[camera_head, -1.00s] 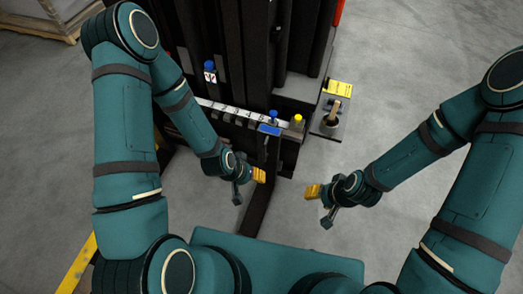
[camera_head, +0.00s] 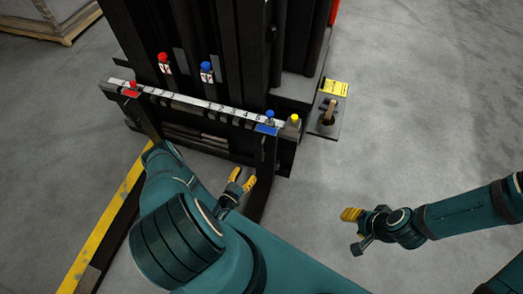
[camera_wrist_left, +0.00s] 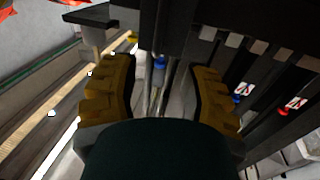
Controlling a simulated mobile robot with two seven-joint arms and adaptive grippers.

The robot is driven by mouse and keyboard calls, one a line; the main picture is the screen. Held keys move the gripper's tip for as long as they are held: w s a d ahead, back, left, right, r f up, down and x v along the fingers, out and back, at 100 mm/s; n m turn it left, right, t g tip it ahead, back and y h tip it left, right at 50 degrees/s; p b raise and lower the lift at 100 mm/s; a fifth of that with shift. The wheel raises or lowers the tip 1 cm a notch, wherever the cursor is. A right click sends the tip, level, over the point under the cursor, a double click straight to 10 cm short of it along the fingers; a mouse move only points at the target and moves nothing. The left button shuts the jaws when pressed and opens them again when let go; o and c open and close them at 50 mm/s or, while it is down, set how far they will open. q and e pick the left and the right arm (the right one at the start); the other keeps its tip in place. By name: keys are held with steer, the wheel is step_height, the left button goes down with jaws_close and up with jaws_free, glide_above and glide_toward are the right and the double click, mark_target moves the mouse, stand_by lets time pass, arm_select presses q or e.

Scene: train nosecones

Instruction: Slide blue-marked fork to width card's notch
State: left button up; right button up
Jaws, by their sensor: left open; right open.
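The blue-marked fork (camera_head: 266,129) hangs at the right part of the carriage, with a blue label and a blue knob (camera_head: 270,114) above. A numbered white scale (camera_head: 190,101) runs along the carriage top. A yellow card (camera_head: 335,88) lies to the right; its print is too small to read and I see no clear notch. My left gripper (camera_head: 242,180) is open and empty, low in front of the carriage, just left of the fork. In the left wrist view its fingers (camera_wrist_left: 160,95) stand apart, with a blue-topped piece beyond them. My right gripper (camera_head: 351,214) is open over the floor, apart from everything.
A red-marked fork (camera_head: 131,91) is at the carriage's left end. Red-topped (camera_head: 163,64) and blue-topped (camera_head: 206,70) pieces stand on the mast. A yellow knob (camera_head: 294,120) is at the carriage's right end. Floor at right is clear.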

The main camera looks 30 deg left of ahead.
mark_target(261, 152)
arm_select(q)
steer(key=w, duration=0.4)
steer(key=w+b, duration=0.1)
steer(key=w, duration=0.3)
steer(key=w+b, duration=0.1)
steer(key=w, duration=0.4)
steer(key=shift+w+a, duration=0.1)
steer(key=shift+a, duration=0.15)
steer(key=shift+o, duration=0.2)
jaws_close()
